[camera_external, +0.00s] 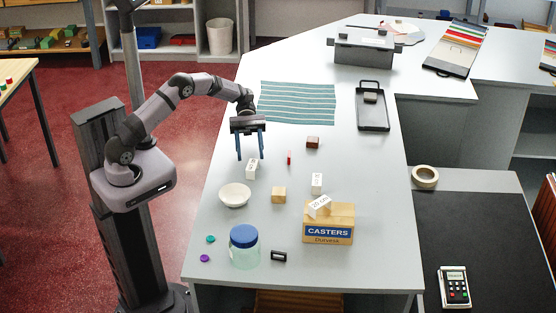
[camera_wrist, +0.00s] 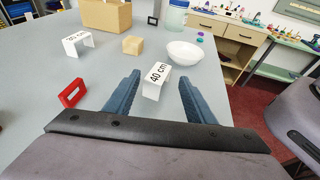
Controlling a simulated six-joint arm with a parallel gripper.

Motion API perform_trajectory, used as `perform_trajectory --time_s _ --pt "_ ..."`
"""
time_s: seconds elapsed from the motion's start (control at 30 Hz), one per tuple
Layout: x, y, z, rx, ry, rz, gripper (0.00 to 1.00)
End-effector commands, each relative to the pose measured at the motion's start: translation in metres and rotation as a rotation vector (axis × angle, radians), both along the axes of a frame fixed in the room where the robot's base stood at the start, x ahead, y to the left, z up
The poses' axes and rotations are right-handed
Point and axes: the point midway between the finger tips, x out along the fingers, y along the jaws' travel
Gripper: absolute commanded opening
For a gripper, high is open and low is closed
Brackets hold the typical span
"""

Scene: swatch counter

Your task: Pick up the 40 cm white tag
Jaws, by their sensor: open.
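The white tag (camera_wrist: 156,83) marked "40 cm" stands on the counter in the wrist view, lying between my two blue fingers. It also shows in the external view (camera_external: 251,170), just below my fingertips. My gripper (camera_external: 251,157) is open and points down over the tag, with a finger on either side in the picture. In the wrist view my gripper (camera_wrist: 158,79) has clear gaps between each finger and the tag. I cannot tell how far the fingertips are above the counter.
A red frame (camera_wrist: 72,93) stands left of my fingers. A white bowl (camera_external: 234,195), wooden block (camera_external: 278,195), second white tag (camera_external: 317,183) and dark brown block (camera_external: 312,142) are nearby. A "20 cm" tag (camera_external: 319,206) sits on the casters box (camera_external: 328,228). A jar (camera_external: 244,250) stands nearer the front.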

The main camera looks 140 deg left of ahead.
Motion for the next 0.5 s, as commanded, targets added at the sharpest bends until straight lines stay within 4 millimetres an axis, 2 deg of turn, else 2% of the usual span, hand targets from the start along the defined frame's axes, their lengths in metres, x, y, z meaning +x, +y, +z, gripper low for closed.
perform_trajectory --time_s 0.2,0.5 --pt "0.023 -0.015 -0.005 -0.002 -0.001 -0.002 0.5" --pt "0.03 -0.019 -0.01 0.001 0.001 0.0 0.5"
